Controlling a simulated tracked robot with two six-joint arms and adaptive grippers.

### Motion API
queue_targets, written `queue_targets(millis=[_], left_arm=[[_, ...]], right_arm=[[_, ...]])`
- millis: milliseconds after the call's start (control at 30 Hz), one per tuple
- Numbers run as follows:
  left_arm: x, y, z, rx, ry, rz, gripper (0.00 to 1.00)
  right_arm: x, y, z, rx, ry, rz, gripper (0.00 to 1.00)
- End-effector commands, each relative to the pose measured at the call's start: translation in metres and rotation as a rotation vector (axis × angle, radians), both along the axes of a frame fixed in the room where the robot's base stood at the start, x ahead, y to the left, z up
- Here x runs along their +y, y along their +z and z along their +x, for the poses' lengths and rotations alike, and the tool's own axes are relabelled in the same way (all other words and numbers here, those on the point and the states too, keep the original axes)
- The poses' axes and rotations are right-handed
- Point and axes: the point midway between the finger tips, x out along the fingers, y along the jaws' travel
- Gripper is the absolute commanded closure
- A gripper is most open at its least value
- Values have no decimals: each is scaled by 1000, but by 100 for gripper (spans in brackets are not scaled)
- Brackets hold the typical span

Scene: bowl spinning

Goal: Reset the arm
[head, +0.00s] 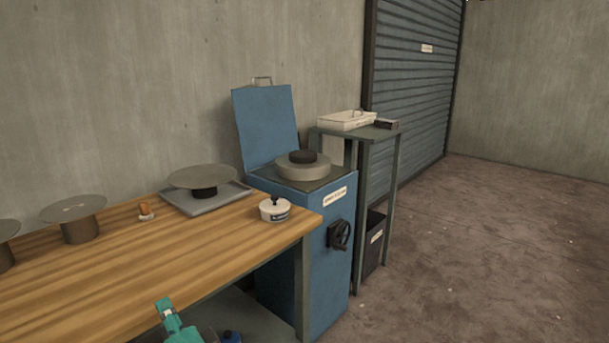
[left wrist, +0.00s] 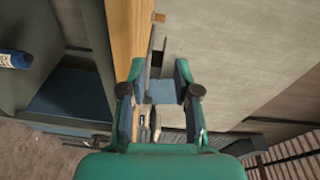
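My left gripper (head: 167,310) shows in part at the bottom of the head view, teal, near the front edge of the wooden workbench (head: 130,262). In the left wrist view the left gripper (left wrist: 158,84) has its two fingers spread with nothing between them. The bench edge and a blue surface lie beyond the fingers. My right gripper is in neither view.
On the bench stand a disc on a grey tray (head: 205,202), another disc on a stand (head: 80,228) and a small white lidded pot (head: 274,210). A blue cabinet (head: 300,240) with an open lid and a side table (head: 378,138) stand beyond. The floor at right is clear.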

Motion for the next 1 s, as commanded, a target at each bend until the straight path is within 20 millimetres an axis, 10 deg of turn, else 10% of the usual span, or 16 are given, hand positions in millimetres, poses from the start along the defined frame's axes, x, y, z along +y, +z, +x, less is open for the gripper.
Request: queue_targets(millis=[367, 533, 800, 1000], left_arm=[[-27, -106, 29, 18, -203, -375, 69], [-46, -196, 20, 119, -249, -717, 69], [-81, -346, -71, 418, -3, -1373, 69], [-99, -398, -149, 597, 299, -1642, 69]], right_arm=[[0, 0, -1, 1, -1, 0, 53], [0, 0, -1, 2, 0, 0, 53], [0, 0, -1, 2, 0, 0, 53], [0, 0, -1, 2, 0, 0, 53]])
